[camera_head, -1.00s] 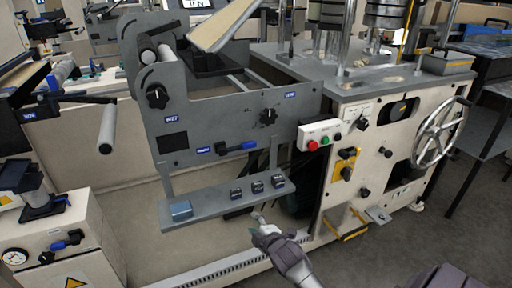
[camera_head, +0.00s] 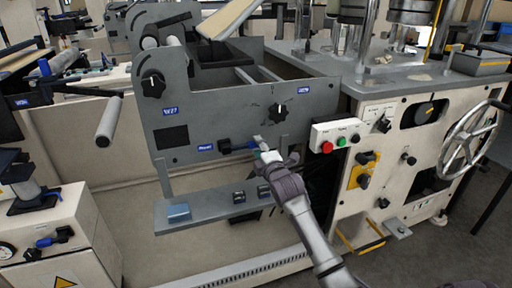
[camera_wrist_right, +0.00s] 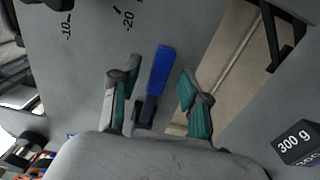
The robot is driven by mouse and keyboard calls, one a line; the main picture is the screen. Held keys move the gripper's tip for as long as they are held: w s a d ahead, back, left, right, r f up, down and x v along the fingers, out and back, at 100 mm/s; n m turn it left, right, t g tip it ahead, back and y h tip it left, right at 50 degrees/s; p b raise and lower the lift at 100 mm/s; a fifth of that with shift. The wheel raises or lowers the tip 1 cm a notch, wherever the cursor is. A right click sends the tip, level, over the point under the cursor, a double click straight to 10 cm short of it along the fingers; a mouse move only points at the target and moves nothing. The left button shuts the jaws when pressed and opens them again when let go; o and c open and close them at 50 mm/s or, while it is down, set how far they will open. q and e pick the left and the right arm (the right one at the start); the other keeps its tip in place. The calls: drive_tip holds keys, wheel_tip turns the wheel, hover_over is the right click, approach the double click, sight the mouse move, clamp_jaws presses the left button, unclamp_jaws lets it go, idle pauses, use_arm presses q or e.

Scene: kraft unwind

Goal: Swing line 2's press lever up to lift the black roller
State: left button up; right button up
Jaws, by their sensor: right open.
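The press lever (camera_head: 240,147) has a blue handle and a black hub, low on the grey side panel (camera_head: 225,105) of the middle unit. It lies nearly level, pointing right from its hub. My right gripper (camera_head: 261,147) is at the handle's free end, open. In the right wrist view the blue handle (camera_wrist_right: 159,70) lies between the two spread fingers (camera_wrist_right: 158,82), with gaps showing on both sides. I cannot clearly make out the black roller behind the panel. My left gripper is not in view.
A shelf (camera_head: 207,204) with several small weights is below the lever; one is marked 300 g (camera_wrist_right: 294,143). A black dial (camera_head: 277,112) sits above my right gripper. A control box (camera_head: 336,135) with red and green buttons and a handwheel (camera_head: 468,138) are to the right.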

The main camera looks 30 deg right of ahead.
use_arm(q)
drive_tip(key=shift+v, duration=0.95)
use_arm(e)
drive_tip(key=shift+x, duration=1.35)
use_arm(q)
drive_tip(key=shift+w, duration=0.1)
use_arm(e)
clamp_jaws()
